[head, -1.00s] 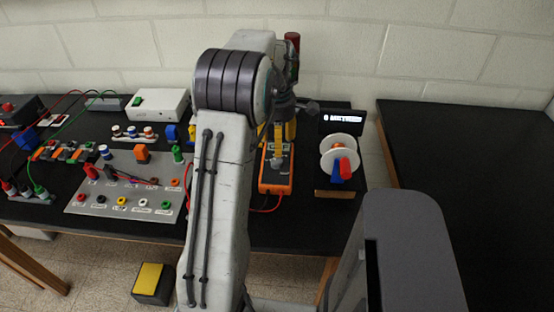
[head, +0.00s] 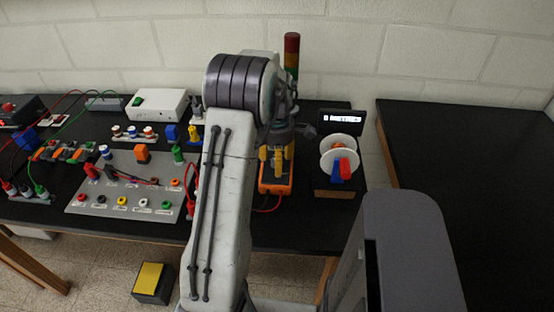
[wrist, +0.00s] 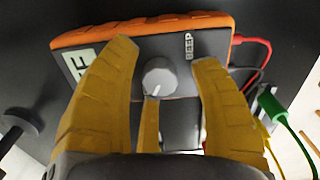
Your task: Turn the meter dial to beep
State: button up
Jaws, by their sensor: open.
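The orange-rimmed meter (head: 277,190) lies on the black bench. It fills the top of the wrist view, where its orange edge (wrist: 140,28) shows. Its round grey dial (wrist: 159,77) has a white mark pointing down, slightly left. The BEEP label (wrist: 189,46) is above and right of the dial. My gripper (wrist: 162,68) is open over the meter, with one yellow finger left of the dial, one right, and a third just below it. I cannot tell whether any finger touches the dial. In the head view my gripper (head: 277,160) hides the dial.
A spool stand (head: 343,152) with a small display (head: 342,117) stands close right of the meter. A grey socket panel (head: 125,185) with leads is at left. A signal tower (head: 291,55) rises behind my arm. The right bench (head: 470,150) is bare.

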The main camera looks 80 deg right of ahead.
jog(key=shift+o, duration=0.2)
grip_shut()
dwell(0.3)
